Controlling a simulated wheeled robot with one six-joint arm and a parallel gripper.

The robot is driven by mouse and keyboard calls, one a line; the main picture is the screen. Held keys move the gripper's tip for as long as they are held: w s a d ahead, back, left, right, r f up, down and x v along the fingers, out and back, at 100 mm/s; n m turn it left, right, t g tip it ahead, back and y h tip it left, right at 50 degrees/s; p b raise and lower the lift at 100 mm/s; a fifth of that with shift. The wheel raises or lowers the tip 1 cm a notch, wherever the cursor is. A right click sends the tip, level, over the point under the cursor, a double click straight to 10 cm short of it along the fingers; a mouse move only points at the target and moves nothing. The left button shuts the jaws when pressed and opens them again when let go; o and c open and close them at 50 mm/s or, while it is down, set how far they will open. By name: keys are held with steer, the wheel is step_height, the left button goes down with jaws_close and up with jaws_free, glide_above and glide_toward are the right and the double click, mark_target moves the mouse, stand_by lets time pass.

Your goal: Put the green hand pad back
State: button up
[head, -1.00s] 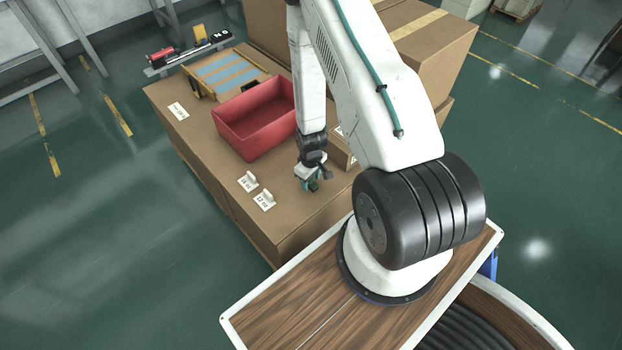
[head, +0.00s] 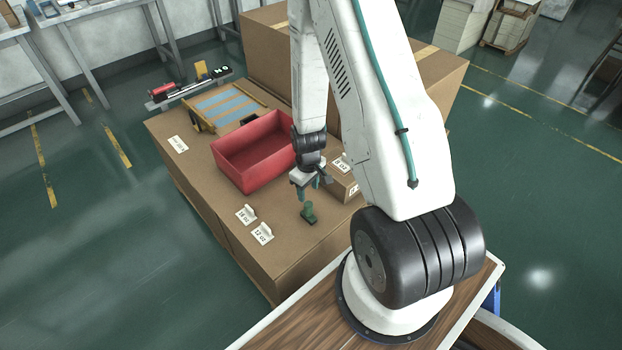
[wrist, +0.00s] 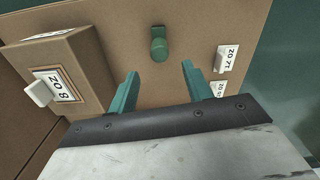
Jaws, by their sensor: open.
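The green hand pad (head: 309,213) stands on the cardboard-coloured work surface, near its front edge, to the right of two white size labels. It also shows in the wrist view (wrist: 159,46), beyond the fingertips and roughly between them in line. My gripper (head: 307,192) is open and empty, raised just above and behind the pad in the head view. Its two green fingers (wrist: 158,80) are spread apart in the wrist view, and neither touches the pad.
A red bin (head: 254,155) stands behind and left of the pad. A small carton (head: 343,184) labelled 8 oz is close on the right. Bare surface surrounds the pad.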

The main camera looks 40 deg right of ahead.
steer(key=a+r, duration=0.4)
steer(key=r, duration=0.9)
steer(key=a+r, duration=0.3)
steer(key=r, duration=1)
steer(key=s+a+r+m, duration=0.1)
steer(key=s+a+r, duration=0.2)
steer(key=s+r, duration=0.5)
steer(key=s+a+r+m+t, duration=0.1)
steer(key=s+a+r, duration=0.3)
steer(key=s+r, duration=0.5)
steer(key=s, duration=0.2)
steer(key=shift+s+a+r, duration=0.15)
steer(key=shift+s+a, duration=0.05)
steer(key=shift+s, duration=0.15)
